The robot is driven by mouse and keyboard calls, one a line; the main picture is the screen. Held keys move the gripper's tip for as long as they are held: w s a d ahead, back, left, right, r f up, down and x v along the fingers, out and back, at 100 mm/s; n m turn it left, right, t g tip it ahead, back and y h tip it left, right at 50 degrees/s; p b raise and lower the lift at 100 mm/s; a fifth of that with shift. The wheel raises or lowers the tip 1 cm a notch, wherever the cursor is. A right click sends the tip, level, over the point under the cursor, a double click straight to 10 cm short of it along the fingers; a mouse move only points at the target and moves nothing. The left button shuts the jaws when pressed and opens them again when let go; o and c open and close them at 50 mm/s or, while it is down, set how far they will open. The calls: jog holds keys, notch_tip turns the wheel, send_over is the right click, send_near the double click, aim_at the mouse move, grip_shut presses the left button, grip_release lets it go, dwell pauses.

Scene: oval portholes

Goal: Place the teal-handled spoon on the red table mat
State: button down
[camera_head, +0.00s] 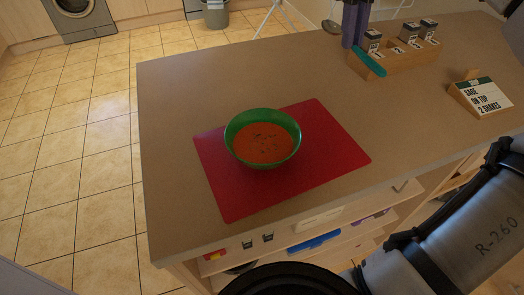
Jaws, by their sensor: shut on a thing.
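The teal-handled spoon (370,63) shows near the top of the head view, at the far right part of the counter. Its teal handle slants down to the right in front of a wooden rack, and its grey metal bowl shows at the upper left. My gripper (354,43) reaches down from the top edge with two purple fingers, shut on the spoon between bowl and handle. I cannot tell if the spoon touches the rack. The red table mat (218,190) lies flat near the counter's front left, with a green bowl (263,138) of orange soup on it.
The wooden rack (398,64) holds several small dark-and-white jars. A sign (482,98) reading "SAGE ON TOP 2 SHAKES" stands at the right. Bare counter (270,80) lies between mat and rack. Shelves sit below the front edge. My arm crosses the lower right.

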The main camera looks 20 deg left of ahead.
jog(key=p, duration=0.2)
send_near(327, 130)
jog(key=f, duration=0.6)
jog(key=shift+s+d+f, duration=0.15)
jog(key=shift+s+d, duration=0.15)
jog(key=shift+s, duration=0.1)
jog(key=shift+f+b, duration=0.1)
jog(key=shift+b, duration=0.35)
jog(key=c, duration=2)
grip_release()
jog(key=o, duration=0.5)
